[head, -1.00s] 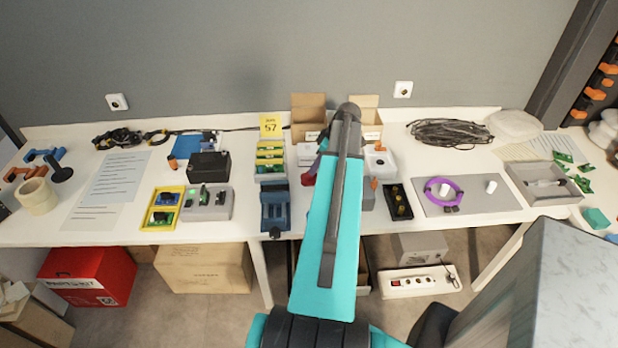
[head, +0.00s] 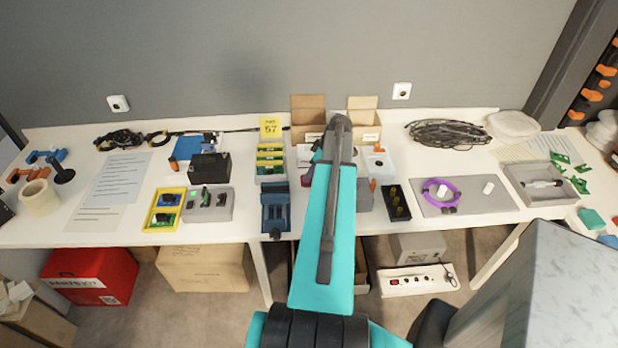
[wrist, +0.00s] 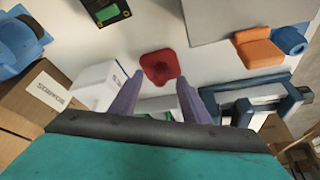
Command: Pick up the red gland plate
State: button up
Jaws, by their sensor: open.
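The red gland plate (wrist: 160,66) lies on the white table in the wrist view, a small red piece with a darker round middle. My gripper (wrist: 160,80) shows there as two purple fingers, spread apart and empty. The plate appears just past the fingertips, roughly centred between them; the height gap cannot be told. In the head view my arm covers most of this spot, and only a dark red patch (head: 307,179) shows at its left edge.
In the wrist view, a white box (wrist: 97,86) and a brown carton (wrist: 48,92) stand left of the fingers. A dark blue fixture (wrist: 250,100) and an orange block (wrist: 258,48) are to the right. A grey panel (wrist: 222,15) lies beyond the plate.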

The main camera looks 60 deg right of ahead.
jog(key=shift+w+f, duration=0.15)
jog(key=shift+f, duration=0.35)
jog(key=shift+c, duration=0.3)
grip_shut()
